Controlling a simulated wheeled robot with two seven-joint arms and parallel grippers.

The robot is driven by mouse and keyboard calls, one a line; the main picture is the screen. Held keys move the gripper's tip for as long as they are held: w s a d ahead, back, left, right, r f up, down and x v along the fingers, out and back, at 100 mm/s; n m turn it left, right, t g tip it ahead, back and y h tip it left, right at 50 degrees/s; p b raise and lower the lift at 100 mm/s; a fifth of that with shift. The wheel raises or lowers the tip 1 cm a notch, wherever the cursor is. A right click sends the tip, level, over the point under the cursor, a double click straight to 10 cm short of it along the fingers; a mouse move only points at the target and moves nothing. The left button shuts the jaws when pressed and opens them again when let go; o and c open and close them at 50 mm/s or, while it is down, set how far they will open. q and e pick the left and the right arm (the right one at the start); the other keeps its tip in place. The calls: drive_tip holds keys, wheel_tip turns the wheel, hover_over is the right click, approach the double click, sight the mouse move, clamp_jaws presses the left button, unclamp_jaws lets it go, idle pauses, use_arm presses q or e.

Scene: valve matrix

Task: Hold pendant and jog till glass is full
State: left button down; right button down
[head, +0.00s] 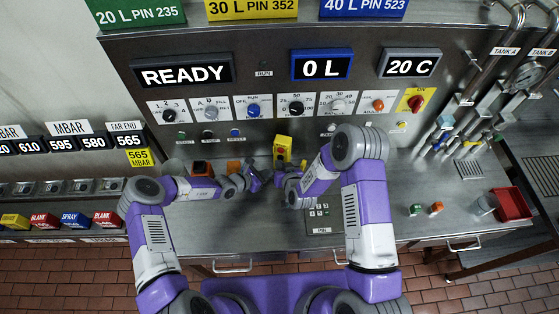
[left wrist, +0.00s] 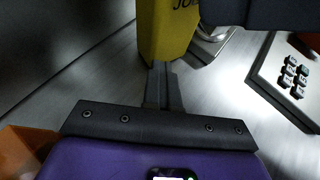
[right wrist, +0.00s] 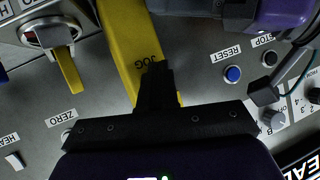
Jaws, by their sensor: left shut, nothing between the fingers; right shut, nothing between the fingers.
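The yellow pendant (head: 283,148) stands at the front of the grey console, between my two grippers. My left gripper (head: 264,176) is shut and empty; its fingertips point at the pendant's lower end (left wrist: 165,40) in the left wrist view. My right gripper (head: 282,178) is shut and empty. In the right wrist view its fingertips (right wrist: 157,72) overlap the JOG label on the pendant (right wrist: 125,35); I cannot tell whether they touch. A small clear vessel (head: 484,205), possibly the glass, stands at the right beside a red tray; its fill is too small to tell.
The panel displays read READY (head: 182,74), 0 L (head: 321,66) and 20 C (head: 410,63). Knobs line the panel below them. A keypad (head: 319,212) lies right of my grippers. Orange objects (head: 202,168) sit to their left. The red tray (head: 511,204) is far right.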

drive_tip(key=shift+s, duration=0.1)
drive_tip(key=shift+s+a, duration=0.2)
drive_tip(key=shift+s, duration=0.25)
drive_tip(key=shift+s+a, duration=0.2)
drive_tip(key=shift+s, duration=0.25)
drive_tip(key=shift+s+a, duration=0.3)
drive_tip(key=shift+s, duration=0.5)
drive_tip(key=shift+s+a, duration=0.25)
drive_tip(key=shift+s, duration=0.5)
drive_tip(key=shift+s+a, duration=0.3)
drive_tip(key=shift+s, duration=0.5)
idle(1.2)
drive_tip(key=s, duration=0.1)
drive_tip(key=s+a, duration=0.1)
drive_tip(key=s, duration=0.1)
drive_tip(key=shift+s+a, duration=0.1)
drive_tip(key=shift+s, duration=0.2)
